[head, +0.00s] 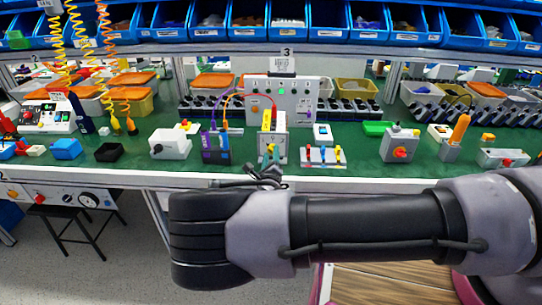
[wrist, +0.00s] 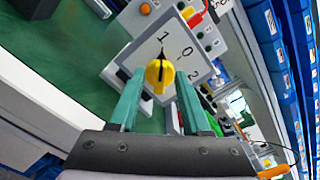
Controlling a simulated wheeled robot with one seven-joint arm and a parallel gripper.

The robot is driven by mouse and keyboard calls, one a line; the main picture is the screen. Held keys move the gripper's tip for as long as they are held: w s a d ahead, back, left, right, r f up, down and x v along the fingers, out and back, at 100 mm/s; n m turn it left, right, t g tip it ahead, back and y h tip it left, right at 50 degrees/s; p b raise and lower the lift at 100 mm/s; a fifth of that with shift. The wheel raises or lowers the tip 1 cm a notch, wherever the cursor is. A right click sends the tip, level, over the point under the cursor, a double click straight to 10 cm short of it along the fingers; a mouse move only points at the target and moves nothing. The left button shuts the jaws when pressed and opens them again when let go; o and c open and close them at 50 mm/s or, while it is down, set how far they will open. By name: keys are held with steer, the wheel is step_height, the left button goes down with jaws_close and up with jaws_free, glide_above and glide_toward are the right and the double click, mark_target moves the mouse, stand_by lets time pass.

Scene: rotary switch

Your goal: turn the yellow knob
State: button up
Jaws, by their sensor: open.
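The yellow knob (wrist: 160,74) sits on a pale square plate (wrist: 147,45) marked 1, 0 and 2 in the wrist view. A black pointer at its top points roughly toward the 1. My gripper (wrist: 159,80) is open, with one teal finger to the left of the knob and one to the right. I cannot tell whether either finger touches it. In the head view the yellow knob (head: 270,148) shows small on the front of a white box (head: 280,139), with my gripper (head: 269,160) in front of it.
A taller grey control panel (head: 283,98) stands behind the box. A dark blue-purple device (head: 215,150) is close on the left, and a small panel with coloured levers (head: 323,155) is on the right. Other devices line the green bench (head: 360,172).

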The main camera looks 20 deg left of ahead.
jaws_close()
steer(key=shift+m, duration=0.3)
steer(key=m, duration=0.4)
steer(key=shift+d, duration=0.1)
steer(key=m, duration=0.5)
steer(key=shift+d, duration=0.15)
steer(key=m, duration=0.3)
steer(key=shift+w+d+m, duration=0.1)
steer(key=shift+m, duration=0.2)
steer(key=m, duration=0.4)
steer(key=shift+m, duration=0.3)
